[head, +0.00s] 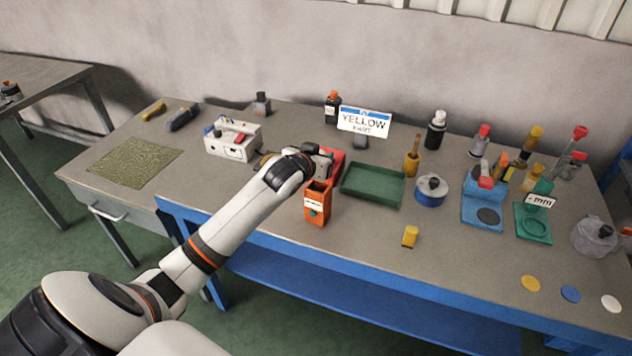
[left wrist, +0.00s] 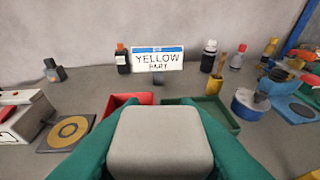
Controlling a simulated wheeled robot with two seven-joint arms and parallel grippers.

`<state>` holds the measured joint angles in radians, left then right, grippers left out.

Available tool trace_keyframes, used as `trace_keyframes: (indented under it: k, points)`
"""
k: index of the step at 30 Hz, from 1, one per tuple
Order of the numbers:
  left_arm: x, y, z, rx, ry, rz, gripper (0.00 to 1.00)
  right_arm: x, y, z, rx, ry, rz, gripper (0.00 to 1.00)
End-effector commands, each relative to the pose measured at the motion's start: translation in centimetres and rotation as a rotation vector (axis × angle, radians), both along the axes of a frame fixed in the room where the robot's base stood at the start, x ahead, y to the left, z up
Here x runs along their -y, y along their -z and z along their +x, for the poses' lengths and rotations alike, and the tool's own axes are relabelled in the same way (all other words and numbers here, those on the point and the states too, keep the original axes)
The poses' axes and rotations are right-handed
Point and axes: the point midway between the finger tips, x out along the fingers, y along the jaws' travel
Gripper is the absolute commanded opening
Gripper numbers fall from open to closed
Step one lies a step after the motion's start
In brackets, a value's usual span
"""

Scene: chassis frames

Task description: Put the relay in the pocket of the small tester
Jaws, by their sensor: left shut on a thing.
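My left gripper (head: 318,165) is shut on a grey block with rounded edges, apparently the relay (left wrist: 160,142). In the left wrist view the block sits between the green fingers and fills the lower middle. In the head view it is mostly hidden at the gripper's tip. An orange box (head: 317,206) with a dark opening on top and a white label stands just in front of and below the gripper; it may be the small tester. The held block is above the table, and the orange box does not show in the left wrist view. My right gripper is not in view.
A red tray (left wrist: 118,104) lies behind the gripper and a green tray (head: 372,186) to its right. A white box (head: 233,139) stands left. A yellow block (head: 410,237) lies near the front edge. Bottles and blue and green stands crowd the right. The front middle is mostly clear.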

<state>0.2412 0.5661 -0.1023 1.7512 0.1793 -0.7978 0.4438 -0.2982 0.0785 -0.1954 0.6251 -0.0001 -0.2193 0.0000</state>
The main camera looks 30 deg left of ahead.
Motion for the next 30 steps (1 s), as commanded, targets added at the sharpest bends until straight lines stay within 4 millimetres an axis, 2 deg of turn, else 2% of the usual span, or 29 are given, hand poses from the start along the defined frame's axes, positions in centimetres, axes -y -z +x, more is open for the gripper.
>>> trace_keyframes:
  k: [3,7,14,26,27,30]
  points:
    - [0.1,1.9,0.0,-0.002,0.001,-0.002,0.05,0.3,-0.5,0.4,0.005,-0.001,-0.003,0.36]
    - [0.1,3.0,0.0,0.000,0.001,0.000,0.05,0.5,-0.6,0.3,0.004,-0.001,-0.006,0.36]
    - [0.1,6.1,-0.1,-0.001,0.001,-0.001,0.05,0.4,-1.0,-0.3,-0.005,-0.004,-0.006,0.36]
    - [0.1,6.8,0.0,0.001,0.002,0.000,0.05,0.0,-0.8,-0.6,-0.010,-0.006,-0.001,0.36]
    - [0.1,6.9,0.0,0.001,0.002,0.000,0.29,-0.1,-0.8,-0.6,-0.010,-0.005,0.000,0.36]
    - [0.1,6.8,0.0,0.001,0.001,0.001,0.46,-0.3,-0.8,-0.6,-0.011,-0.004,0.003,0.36]
